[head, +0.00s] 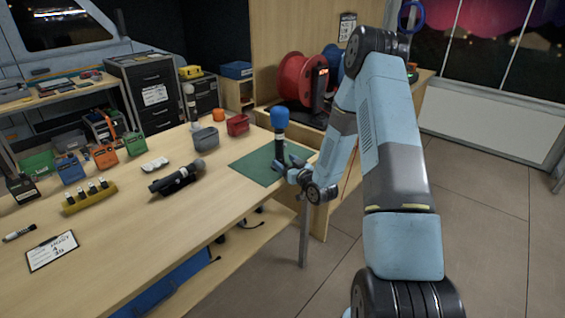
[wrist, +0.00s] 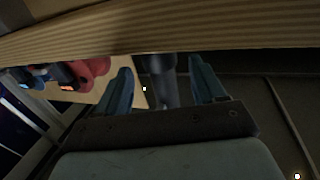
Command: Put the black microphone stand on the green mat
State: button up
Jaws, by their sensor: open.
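A black microphone stand (head: 280,147) with a blue foam top (head: 279,117) is upright on the green mat (head: 247,169) at the table's right end. My gripper (head: 288,166) is open, low beside the stand's lower part, coming in from the table's right edge. In the wrist view, a dark upright shape, apparently the stand (wrist: 162,78), shows between my two spread fingers (wrist: 163,88). Its foot is partly hidden by my fingers in the head view, so I cannot tell whether they touch it. The mat is not visible in the wrist view.
A black microphone-like device (head: 176,181) lies left of the mat. Grey (head: 205,138) and red (head: 238,125) bins stand behind. A red cable reel (head: 297,77) is at the back. The wooden table edge (wrist: 160,28) crosses the wrist view closely. The table's front middle is clear.

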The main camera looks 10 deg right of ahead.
jog(key=v, duration=1)
notch_tip(320, 180, up, 10)
jog(key=w+n+g+h, duration=0.1)
jog(key=g+h, duration=0.2)
jog(key=s+d+r+m+g+h, duration=0.1)
jog(key=s+r+g+h, duration=0.15)
jog(key=r, duration=0.35)
jog(key=s+d+r+m+g+h, duration=0.1)
jog(key=s+r, duration=0.3)
jog(key=r, duration=0.2)
jog(key=s+a+r+m+g, duration=0.1)
jog(key=s+r, duration=0.2)
jog(key=s, duration=0.6)
jog(key=s+a+r+m+g, duration=0.1)
jog(key=s+r, duration=0.3)
jog(key=s, duration=0.6)
jog(key=s+a+r+m+g, duration=0.1)
jog(key=s+a+r+g, duration=0.1)
jog(key=s, duration=0.7)
jog(key=shift+s+a+r+g, duration=0.25)
jog(key=shift+r+g, duration=0.1)
jog(key=shift+r, duration=0.45)
jog(key=shift+w, duration=0.1)
